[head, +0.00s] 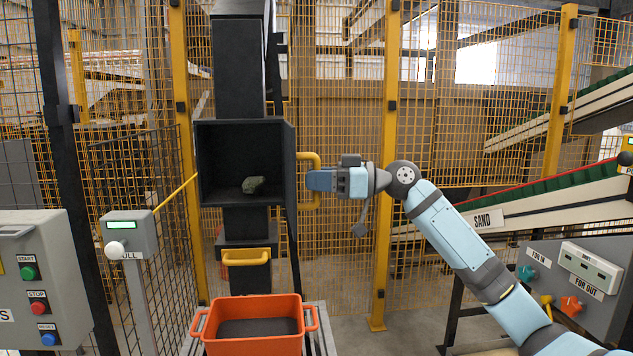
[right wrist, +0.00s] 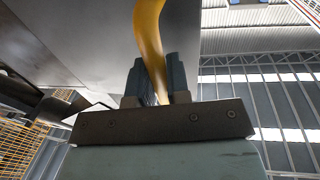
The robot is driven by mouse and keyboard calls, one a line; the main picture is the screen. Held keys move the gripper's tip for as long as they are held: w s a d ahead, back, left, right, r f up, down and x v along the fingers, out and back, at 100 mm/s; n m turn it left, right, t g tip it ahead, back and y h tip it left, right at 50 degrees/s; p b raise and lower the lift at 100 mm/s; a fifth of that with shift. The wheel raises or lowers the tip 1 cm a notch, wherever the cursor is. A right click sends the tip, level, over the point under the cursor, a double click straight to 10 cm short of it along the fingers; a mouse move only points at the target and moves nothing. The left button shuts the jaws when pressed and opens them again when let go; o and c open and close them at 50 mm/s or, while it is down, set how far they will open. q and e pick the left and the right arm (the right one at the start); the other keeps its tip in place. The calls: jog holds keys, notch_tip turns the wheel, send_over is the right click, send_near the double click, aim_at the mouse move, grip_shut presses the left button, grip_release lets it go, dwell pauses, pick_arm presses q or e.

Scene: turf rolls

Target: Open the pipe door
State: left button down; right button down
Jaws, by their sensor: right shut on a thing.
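The pipe door (head: 291,170) is a dark panel at the right side of the black pipe box (head: 240,122). It stands swung open, seen nearly edge-on. Its yellow handle (head: 317,170) is on the door's right face. My right gripper (head: 313,181) is at the handle, shut on it. In the right wrist view the yellow handle (right wrist: 149,40) runs down between the two fingers (right wrist: 159,82). Inside the open box lies a grey-green lump (head: 253,185). My left gripper is not in view.
An orange bin (head: 255,345) with dark contents stands below the box. A lower yellow handle (head: 247,257) is on the pipe. Control boxes stand at left (head: 40,275) and right (head: 570,280). Yellow mesh fencing (head: 340,120) is behind. A sand conveyor (head: 540,205) is at right.

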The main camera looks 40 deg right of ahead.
jog(key=c, duration=1.1)
grip_release()
pick_arm(q)
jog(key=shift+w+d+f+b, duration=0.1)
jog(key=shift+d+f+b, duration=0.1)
jog(key=shift+b, duration=0.65)
pick_arm(e)
jog(key=v, duration=1.4)
jog(key=shift+w+r, duration=0.1)
